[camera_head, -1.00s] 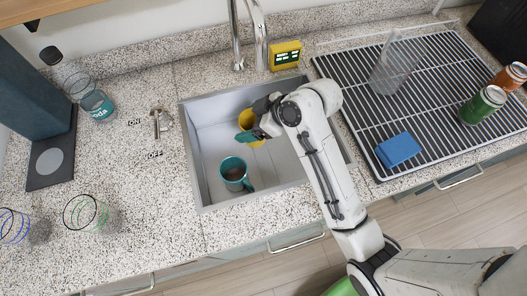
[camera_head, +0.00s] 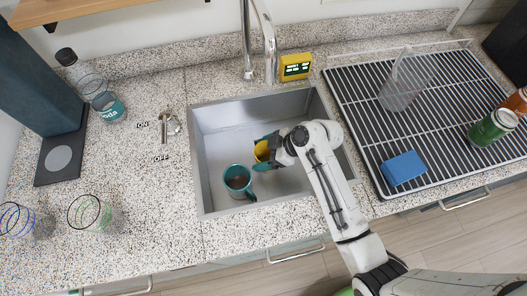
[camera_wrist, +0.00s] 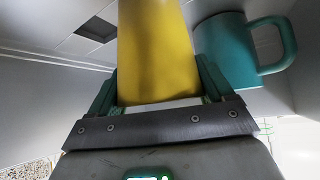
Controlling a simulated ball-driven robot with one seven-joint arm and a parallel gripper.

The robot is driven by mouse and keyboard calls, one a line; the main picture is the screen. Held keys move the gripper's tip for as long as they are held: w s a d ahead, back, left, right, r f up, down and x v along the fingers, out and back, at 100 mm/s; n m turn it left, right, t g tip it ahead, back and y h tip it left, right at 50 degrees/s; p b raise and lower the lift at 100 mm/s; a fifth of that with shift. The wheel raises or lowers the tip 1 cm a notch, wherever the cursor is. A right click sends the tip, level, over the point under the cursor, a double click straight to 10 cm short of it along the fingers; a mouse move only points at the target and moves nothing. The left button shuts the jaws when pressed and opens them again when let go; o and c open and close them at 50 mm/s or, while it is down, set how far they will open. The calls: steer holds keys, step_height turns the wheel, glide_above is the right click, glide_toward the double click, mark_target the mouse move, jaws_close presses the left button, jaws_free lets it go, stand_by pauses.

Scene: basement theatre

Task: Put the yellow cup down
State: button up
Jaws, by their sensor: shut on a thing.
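The yellow cup (camera_head: 261,151) is between the fingers of my gripper (camera_head: 266,152), down inside the sink, right of the teal mug. The wrist view shows the yellow cup (camera_wrist: 157,50) large between the two green fingers of my gripper (camera_wrist: 158,92), which is shut on it. My gripper and arm hide part of the cup in the head view. Whether the cup touches the sink floor I cannot tell.
The teal mug (camera_head: 238,181) stands in the grey sink (camera_head: 205,165), close left of the cup; it also shows in the wrist view (camera_wrist: 226,50). A drying rack (camera_head: 350,100) on the right holds a clear glass (camera_head: 402,92), a blue sponge (camera_head: 404,168) and cans (camera_head: 492,127).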

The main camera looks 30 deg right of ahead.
steer(key=shift+f, duration=0.2)
steer(key=o, duration=1)
steer(key=shift+r, duration=0.1)
steer(key=shift+r, duration=0.1)
steer(key=v, duration=1.2)
steer(key=shift+b, duration=0.45)
